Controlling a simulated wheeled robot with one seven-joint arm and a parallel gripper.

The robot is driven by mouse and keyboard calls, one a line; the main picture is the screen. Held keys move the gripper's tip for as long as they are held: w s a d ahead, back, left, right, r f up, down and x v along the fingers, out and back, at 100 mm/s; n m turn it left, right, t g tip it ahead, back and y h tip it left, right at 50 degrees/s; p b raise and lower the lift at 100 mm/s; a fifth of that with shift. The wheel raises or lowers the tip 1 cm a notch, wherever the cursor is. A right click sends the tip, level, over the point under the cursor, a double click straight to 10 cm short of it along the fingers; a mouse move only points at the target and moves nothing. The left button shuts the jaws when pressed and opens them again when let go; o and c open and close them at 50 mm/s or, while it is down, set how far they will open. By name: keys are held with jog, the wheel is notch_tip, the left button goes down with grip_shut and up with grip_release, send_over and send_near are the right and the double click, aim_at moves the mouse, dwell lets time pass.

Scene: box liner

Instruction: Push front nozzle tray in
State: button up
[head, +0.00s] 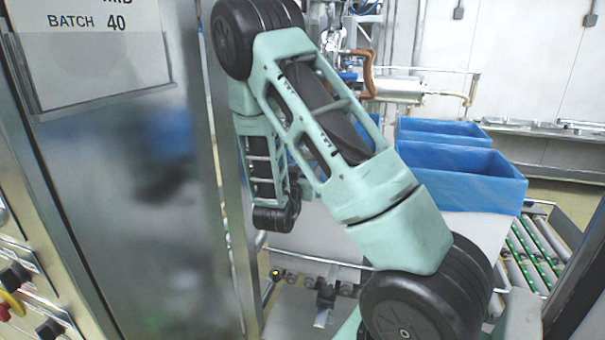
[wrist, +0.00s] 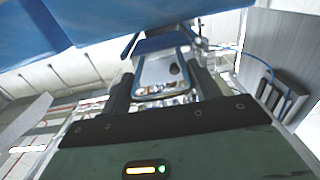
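My gripper (wrist: 162,82) shows in the wrist view with its two dark fingers wide apart. A pale, blue-edged frame or panel (wrist: 163,68) shows beyond and between them. I cannot tell whether this is the front nozzle tray, or whether the fingers touch it. Nothing is clearly held. In the head view my own arm fills the middle and hides my gripper and whatever is in front of it. No nozzle tray can be made out for sure in the head view.
Blue-lined boxes (head: 463,178) stand at the right near a roller conveyor (head: 535,245). A steel cabinet (head: 150,190) with a batch sign (head: 90,45) is close on the left. A large blue sheet-like surface (wrist: 100,20) crosses the top of the wrist view.

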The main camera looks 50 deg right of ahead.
jog(key=b+x, duration=0.4)
jog(key=x, duration=0.8)
jog(key=shift+s+d+f+b, duration=0.1)
jog(key=shift+d+f+b, duration=0.05)
jog(key=shift+d+b, duration=0.15)
jog(key=shift+d, duration=0.25)
jog(key=o, duration=1.1)
jog(key=shift+a, duration=0.1)
jog(key=shift+a, duration=0.3)
jog(key=b+v, duration=0.5)
jog(key=v, duration=1.1)
jog(key=shift+a, duration=0.3)
